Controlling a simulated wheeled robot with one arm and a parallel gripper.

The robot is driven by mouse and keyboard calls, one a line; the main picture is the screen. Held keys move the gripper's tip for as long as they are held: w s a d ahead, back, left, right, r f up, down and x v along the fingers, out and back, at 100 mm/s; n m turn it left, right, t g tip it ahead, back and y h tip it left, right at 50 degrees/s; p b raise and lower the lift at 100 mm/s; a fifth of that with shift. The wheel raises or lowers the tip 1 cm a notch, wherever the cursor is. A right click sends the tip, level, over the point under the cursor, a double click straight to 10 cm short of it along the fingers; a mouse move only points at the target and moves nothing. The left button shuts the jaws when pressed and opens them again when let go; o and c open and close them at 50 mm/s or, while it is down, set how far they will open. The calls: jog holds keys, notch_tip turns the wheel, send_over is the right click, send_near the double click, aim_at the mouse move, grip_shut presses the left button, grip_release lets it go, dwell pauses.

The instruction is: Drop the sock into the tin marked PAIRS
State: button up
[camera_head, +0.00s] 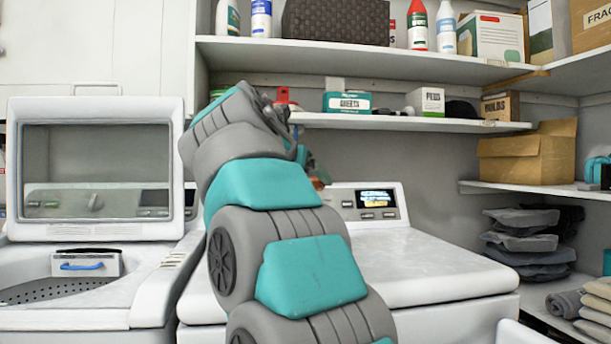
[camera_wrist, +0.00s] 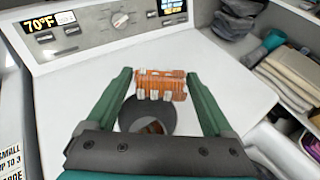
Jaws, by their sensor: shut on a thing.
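In the wrist view my gripper (camera_wrist: 160,76) has its two green fingers on either side of an orange-brown, ribbed thing with white patches, which I take to be the sock (camera_wrist: 172,83). A dark grey rounded part shows below it; I cannot tell if it belongs to it. The white machine top lies below. In the head view my arm hides most of the gripper. No PAIRS label is clearly readable. On the middle shelf stand a teal container (camera_head: 347,104) with a white label and a white box (camera_head: 425,102); their small lettering is unclear.
The closed white machine top (camera_head: 430,265) is clear to the right of my arm. An open-lidded washer (camera_head: 95,170) stands at left. Shelves hold bottles and boxes above. An open cardboard box (camera_head: 525,158) and dark folded cloths (camera_head: 525,245) are at right.

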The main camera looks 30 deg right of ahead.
jog(key=o, duration=1.2)
jog(key=v, duration=0.7)
jog(key=shift+s+a+p, duration=0.2)
jog(key=shift+a+p, duration=0.1)
jog(key=shift+p, duration=0.1)
jog(key=shift+r, duration=0.1)
